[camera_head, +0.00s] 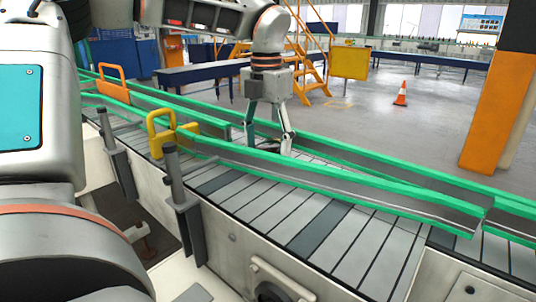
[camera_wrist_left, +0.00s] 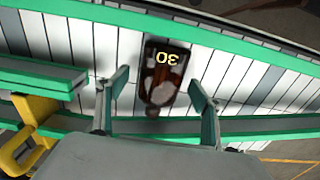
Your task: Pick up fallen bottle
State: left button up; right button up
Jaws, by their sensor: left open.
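A dark amber bottle (camera_wrist_left: 163,72) lies on its side on the slatted conveyor, with yellow digits that read upside down in the left wrist view. Its narrow neck points toward my gripper's palm. My left gripper (camera_wrist_left: 158,92) is open, one finger on each side of the bottle with visible gaps. In the head view my left gripper (camera_head: 268,148) points down between the conveyor's green rails. There the bottle is mostly hidden by the fingers and near rail. My right gripper is not in view.
Green-topped guide rails (camera_head: 330,175) run along both sides of the conveyor (camera_head: 325,230). A yellow bracket (camera_head: 160,130) and an orange bracket (camera_head: 113,78) stand at the left. An orange pillar (camera_head: 495,110) and a traffic cone (camera_head: 400,95) stand beyond.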

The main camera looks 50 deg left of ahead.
pick_arm(q)
jog(key=shift+f, duration=0.7)
jog(key=c, duration=1.3)
jog(key=shift+o, duration=0.2)
jog(key=shift+r, duration=0.15)
